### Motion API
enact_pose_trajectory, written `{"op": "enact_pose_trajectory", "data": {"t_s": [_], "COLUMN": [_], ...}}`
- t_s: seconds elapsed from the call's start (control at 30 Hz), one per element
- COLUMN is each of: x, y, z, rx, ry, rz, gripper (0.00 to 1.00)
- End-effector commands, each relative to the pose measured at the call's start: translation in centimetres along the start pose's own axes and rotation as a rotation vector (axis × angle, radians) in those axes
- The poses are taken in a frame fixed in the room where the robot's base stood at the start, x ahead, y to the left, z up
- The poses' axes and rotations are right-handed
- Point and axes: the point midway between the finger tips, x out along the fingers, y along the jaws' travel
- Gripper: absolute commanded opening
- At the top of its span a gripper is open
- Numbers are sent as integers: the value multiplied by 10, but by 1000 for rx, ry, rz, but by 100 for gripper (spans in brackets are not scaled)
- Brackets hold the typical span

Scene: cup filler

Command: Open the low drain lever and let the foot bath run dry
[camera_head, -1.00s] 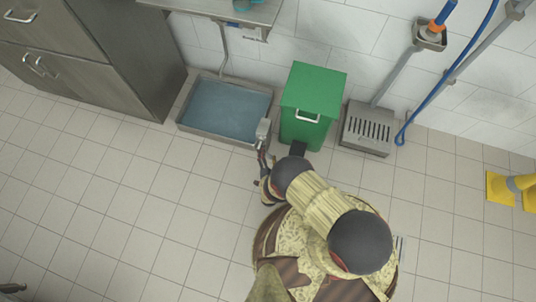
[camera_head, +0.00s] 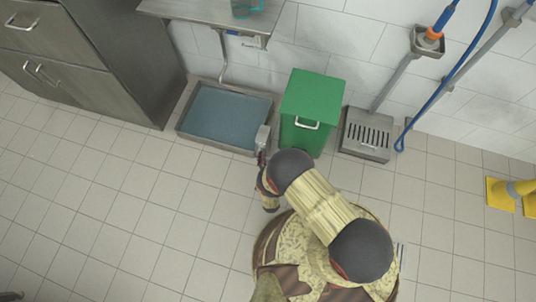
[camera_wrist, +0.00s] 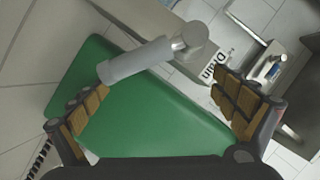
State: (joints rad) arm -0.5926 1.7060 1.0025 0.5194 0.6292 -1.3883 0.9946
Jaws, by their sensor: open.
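The foot bath (camera_head: 188,127) is a shallow grey tray on the floor, holding blue water. A small grey drain fitting (camera_head: 262,137) stands at its right front corner. In the wrist view, the drain lever (camera_wrist: 140,62) is a pale grey cylinder running from a round metal pivot (camera_wrist: 190,40) down to the left. A label reading "Drain" (camera_wrist: 218,68) is beside the pivot. My gripper (camera_wrist: 160,84) is open and empty, its tan-padded fingers apart. The lever's free end appears near the left fingertip. I cannot tell whether they touch.
A green bin (camera_head: 311,105) stands close to the right of the bath and fills much of the wrist view. A grated floor unit (camera_head: 366,134) is beyond it. A steel cabinet (camera_head: 120,60) stands left, a shelf (camera_head: 215,10) above. The tiled floor (camera_head: 110,200) in front is clear.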

Motion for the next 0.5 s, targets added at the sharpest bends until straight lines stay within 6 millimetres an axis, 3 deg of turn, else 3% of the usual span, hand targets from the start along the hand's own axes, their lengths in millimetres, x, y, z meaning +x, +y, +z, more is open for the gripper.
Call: {"op": "enact_pose_trajectory", "data": {"t_s": [0.03, 0.23, 0.5], "x": [9, 7, 3], "y": [-30, -48, -56], "z": [4, -6, -12], "rx": [17, 24, 25], "ry": [-5, -4, -4], "rz": [-44, -49, -49], "gripper": [79, 80, 80]}}
